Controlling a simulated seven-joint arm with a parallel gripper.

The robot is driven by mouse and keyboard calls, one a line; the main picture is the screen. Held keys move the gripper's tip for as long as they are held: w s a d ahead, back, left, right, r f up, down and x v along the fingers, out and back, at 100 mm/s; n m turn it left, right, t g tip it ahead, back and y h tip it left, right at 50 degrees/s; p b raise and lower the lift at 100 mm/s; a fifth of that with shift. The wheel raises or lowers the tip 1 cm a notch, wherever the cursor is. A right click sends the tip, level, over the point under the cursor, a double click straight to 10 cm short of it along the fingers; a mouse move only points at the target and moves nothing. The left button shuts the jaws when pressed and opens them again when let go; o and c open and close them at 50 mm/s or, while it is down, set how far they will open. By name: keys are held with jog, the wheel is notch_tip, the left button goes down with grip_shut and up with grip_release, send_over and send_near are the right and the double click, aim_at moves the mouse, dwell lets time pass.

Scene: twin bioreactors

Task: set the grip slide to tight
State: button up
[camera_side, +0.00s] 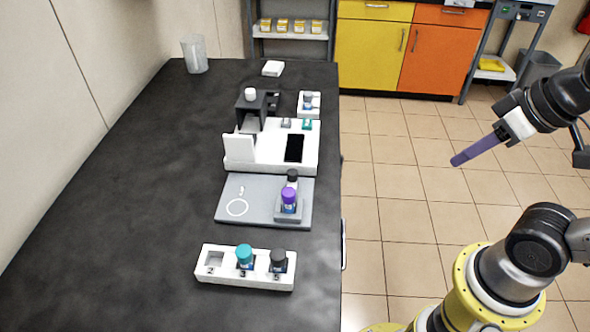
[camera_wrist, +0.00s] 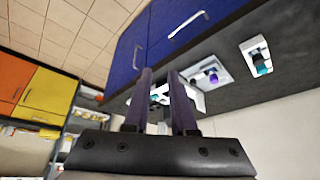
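A white device (camera_side: 240,163) with a dark panel (camera_side: 294,148) and a black upright block (camera_side: 250,105) stands on the table. Small grey (camera_side: 286,123) and green (camera_side: 307,124) parts sit at its back right. I cannot tell which part is the grip slide or how it is set. My gripper (camera_side: 455,161) is in the air over the floor, right of the table and well apart from the device. In the wrist view its two purple fingers (camera_wrist: 160,72) stand apart with a gap and nothing held; they partly hide the device (camera_wrist: 197,100).
A grey plate (camera_side: 265,188) holds a purple-capped vial (camera_side: 288,196). A white rack (camera_side: 215,280) in front holds teal-capped (camera_side: 244,254) and black-capped (camera_side: 278,258) vials. A clear beaker (camera_side: 195,53) stands at the back left. The table's left side is clear.

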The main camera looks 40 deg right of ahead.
jog(key=r, duration=0.1)
jog(key=w+r+m, duration=0.1)
jog(key=a+r+m, duration=0.1)
jog(key=shift+w+r+y, duration=0.25)
jog(key=shift+r+y, duration=0.05)
grip_shut()
jog(key=w+a+r+m+g+y, duration=0.1)
jog(key=w+a+r+m+g, duration=0.15)
jog(key=w, duration=0.55)
jog(key=w+a+r+m+g+y, duration=0.1)
jog(key=w+r+m, duration=0.25)
jog(key=w, duration=0.45)
jog(key=w+a+f+m+g+y, duration=0.1)
jog(key=w+a+f+m+g, duration=0.1)
jog(key=w+f, duration=1.3)
jog(key=shift+a+f+m+g, duration=0.15)
jog(key=shift+f+m+g, duration=0.35)
jog(key=shift+f+g, duration=0.65)
jog(key=shift+w+f, duration=0.1)
jog(key=shift+f, duration=0.05)
